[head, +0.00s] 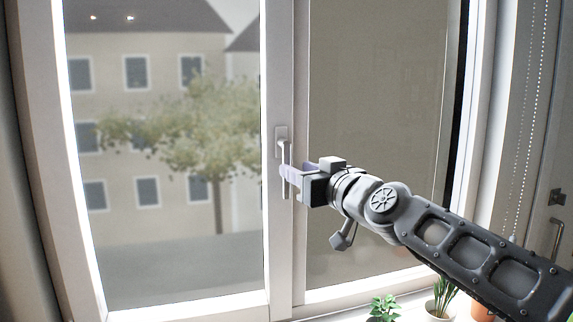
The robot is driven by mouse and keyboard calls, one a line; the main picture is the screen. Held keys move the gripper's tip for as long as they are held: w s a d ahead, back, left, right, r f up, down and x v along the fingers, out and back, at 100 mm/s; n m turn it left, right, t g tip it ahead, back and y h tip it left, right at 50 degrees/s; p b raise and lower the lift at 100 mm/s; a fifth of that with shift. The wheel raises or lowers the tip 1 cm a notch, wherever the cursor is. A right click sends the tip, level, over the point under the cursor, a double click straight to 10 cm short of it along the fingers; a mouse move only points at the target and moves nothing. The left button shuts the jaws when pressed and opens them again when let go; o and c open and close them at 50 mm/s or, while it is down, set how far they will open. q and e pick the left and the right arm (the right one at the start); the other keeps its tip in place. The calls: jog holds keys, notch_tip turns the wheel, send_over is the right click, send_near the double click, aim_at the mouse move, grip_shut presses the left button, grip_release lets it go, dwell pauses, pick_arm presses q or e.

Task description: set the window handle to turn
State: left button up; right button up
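The window handle (282,143) is a light metal lever on the white middle frame of the window. Its lever hangs straight down from its mounting plate. My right gripper (288,172) comes in from the right and is at the lever, with its fingers on either side of the lower part. Whether the fingers touch or press the lever is too small to tell. My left gripper is not in view.
The window has a left pane (160,200) and a right pane (375,130), both in white frames. Potted plants (383,307) stand on the sill at the bottom right. A bead chain (527,130) hangs at the right wall. Another handle (557,235) shows at the far right.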

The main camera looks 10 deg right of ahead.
jog(key=p+x, duration=0.1)
jog(key=x, duration=0.5)
jog(key=shift+c, duration=0.4)
grip_shut()
dwell(0.9)
